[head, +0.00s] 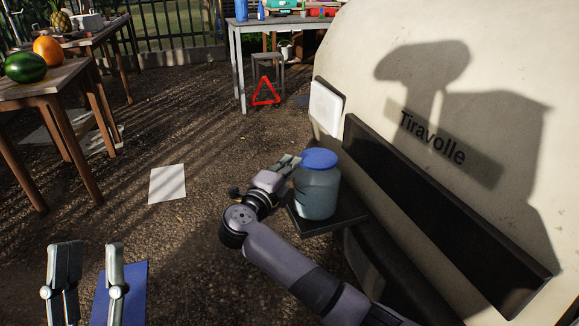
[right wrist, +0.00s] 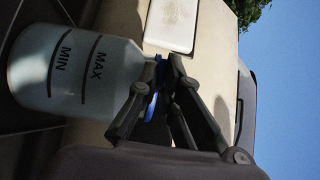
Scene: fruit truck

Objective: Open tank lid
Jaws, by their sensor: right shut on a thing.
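The tank (head: 317,194) is a translucent pale blue-grey jar, upright on a dark shelf. Its round blue lid (head: 320,158) sits on top. In the right wrist view the tank (right wrist: 75,72) appears on its side with MIN and MAX marks, and a sliver of the blue lid (right wrist: 154,95) shows. My right gripper (head: 293,161) reaches the lid from the left; in the right wrist view its fingers (right wrist: 158,95) are shut on the lid's rim and hide part of it. My left gripper (head: 88,249) is at the lower left, fingers apart and empty, away from the tank.
The dark shelf (head: 345,216) juts from the cream truck body (head: 480,60), beside a long dark plate (head: 430,205) and a white panel (head: 326,105). A table with fruit (head: 45,85) stands at left. A white sheet (head: 168,184) lies on the open gravel.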

